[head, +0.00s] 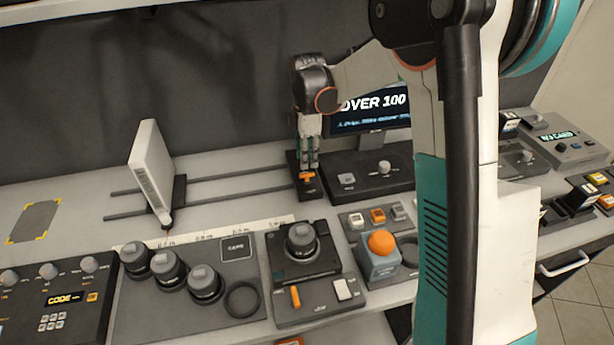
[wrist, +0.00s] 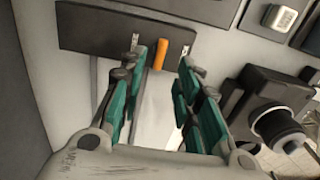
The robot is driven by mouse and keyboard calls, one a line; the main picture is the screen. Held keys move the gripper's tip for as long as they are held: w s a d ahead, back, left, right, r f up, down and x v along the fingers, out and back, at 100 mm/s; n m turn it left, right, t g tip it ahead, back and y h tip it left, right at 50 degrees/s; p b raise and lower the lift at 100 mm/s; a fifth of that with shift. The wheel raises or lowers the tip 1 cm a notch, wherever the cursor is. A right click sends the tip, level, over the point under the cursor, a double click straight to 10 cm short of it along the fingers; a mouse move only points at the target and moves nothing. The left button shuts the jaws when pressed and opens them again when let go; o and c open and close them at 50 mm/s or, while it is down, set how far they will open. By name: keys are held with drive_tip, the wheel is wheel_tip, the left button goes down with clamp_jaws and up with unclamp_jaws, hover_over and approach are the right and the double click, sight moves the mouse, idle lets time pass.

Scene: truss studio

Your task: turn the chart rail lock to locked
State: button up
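The chart rail lock is an orange lever (head: 306,177) on a black end block (head: 307,190) at the right end of two dark rails (head: 235,178). In the wrist view the lever (wrist: 160,54) stands out from the black plate (wrist: 95,27), between two small pale marks too small to read. Its lock state cannot be told. My gripper (head: 309,163) points down just above the lever. In the wrist view its teal fingers (wrist: 163,75) are apart, one on each side of the lever, with visible gaps. A white chart panel (head: 152,172) stands on the rails at the left.
A dark console with a knob (head: 384,168) and a screen (head: 370,108) stand right of the block. In front are a black lens unit (head: 302,240), an orange dome button (head: 382,243) and another orange lever (head: 295,297). The bench behind the rails is clear.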

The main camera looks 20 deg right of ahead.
sight(307, 178)
wheel_tip(307, 178, down, 7)
drive_tip(key=shift+f+b, duration=0.15)
drive_tip(key=shift+b, duration=0.75)
drive_tip(key=shift+c, duration=0.2)
clamp_jaws()
